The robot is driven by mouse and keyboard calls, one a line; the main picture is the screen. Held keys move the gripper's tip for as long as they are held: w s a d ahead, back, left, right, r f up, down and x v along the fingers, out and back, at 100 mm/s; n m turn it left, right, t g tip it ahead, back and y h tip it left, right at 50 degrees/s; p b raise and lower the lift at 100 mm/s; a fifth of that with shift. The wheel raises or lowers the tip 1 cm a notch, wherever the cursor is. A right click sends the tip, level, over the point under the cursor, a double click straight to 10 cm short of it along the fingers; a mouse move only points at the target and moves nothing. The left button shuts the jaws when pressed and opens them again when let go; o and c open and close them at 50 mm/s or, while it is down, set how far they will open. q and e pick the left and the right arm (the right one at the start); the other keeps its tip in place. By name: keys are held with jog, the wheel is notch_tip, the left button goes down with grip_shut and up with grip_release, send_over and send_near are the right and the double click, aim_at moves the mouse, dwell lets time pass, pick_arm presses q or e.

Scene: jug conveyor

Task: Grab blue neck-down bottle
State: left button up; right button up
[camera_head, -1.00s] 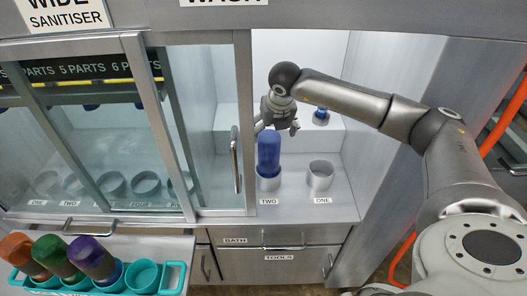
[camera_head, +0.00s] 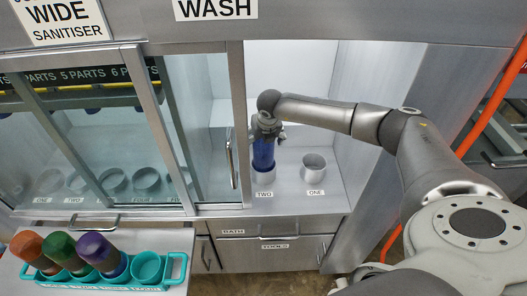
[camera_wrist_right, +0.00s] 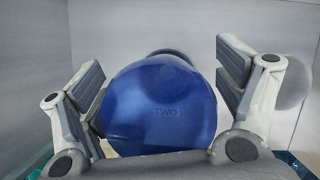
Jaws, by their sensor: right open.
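The blue bottle (camera_head: 263,156) stands upright, neck-down, in the round holder (camera_head: 263,183) labelled TWO inside the wash cabinet. My right gripper (camera_head: 266,130) is over the top of the bottle from above. My left gripper is not in view.
An empty holder (camera_head: 314,165) labelled ONE stands to the right. A sliding glass door (camera_head: 229,165) borders the opening on the left. A teal carrier (camera_head: 178,272) at bottom left holds orange, green and purple bottles, with one empty ring.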

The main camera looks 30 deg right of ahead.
jog(key=shift+c, duration=0.9)
jog(key=c, duration=0.9)
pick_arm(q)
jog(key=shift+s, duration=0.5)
pick_arm(e)
jog(key=shift+c, duration=0.2)
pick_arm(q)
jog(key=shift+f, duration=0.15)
pick_arm(e)
jog(key=shift+r, duration=0.1)
